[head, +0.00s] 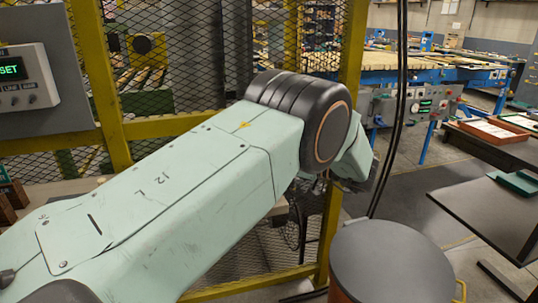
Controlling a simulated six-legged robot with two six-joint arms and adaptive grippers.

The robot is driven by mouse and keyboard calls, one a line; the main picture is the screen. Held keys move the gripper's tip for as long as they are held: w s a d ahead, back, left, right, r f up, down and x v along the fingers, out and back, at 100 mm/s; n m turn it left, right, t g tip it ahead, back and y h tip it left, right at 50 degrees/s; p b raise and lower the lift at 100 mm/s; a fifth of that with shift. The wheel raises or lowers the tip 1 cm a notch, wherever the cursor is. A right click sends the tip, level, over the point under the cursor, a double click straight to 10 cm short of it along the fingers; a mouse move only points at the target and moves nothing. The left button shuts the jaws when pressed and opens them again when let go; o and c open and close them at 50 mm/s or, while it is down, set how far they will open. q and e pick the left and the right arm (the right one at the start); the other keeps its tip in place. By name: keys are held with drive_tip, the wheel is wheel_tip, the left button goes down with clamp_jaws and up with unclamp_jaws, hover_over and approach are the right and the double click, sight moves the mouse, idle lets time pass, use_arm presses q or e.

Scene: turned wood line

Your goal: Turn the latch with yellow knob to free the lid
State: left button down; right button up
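My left arm reaches in from the left across the middle of the head view. Its dark gripper (366,183) shows only in small part behind the wrist, so its fingers and their opening are hidden. A round drum with a flat dark grey lid (392,262) stands at the bottom, right of and below the gripper; the gripper is apart from it. A small yellow part (461,290) shows at the drum's right edge; I cannot tell whether it is the latch knob. No latch can be made out clearly. My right gripper is not in view.
A yellow-framed mesh fence (350,60) stands close behind my arm. A grey control box (25,78) with a green display is at the left. A dark table (495,205) stands at the right. Black cables (398,110) hang near the drum. Open floor lies beyond it.

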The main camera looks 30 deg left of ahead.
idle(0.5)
use_arm(q)
drive_tip(key=c, duration=1)
unclamp_jaws()
drive_tip(key=shift+o, duration=0.2)
drive_tip(key=w+d, duration=0.1)
drive_tip(key=d, duration=1.1)
drive_tip(key=shift+w, duration=0.1)
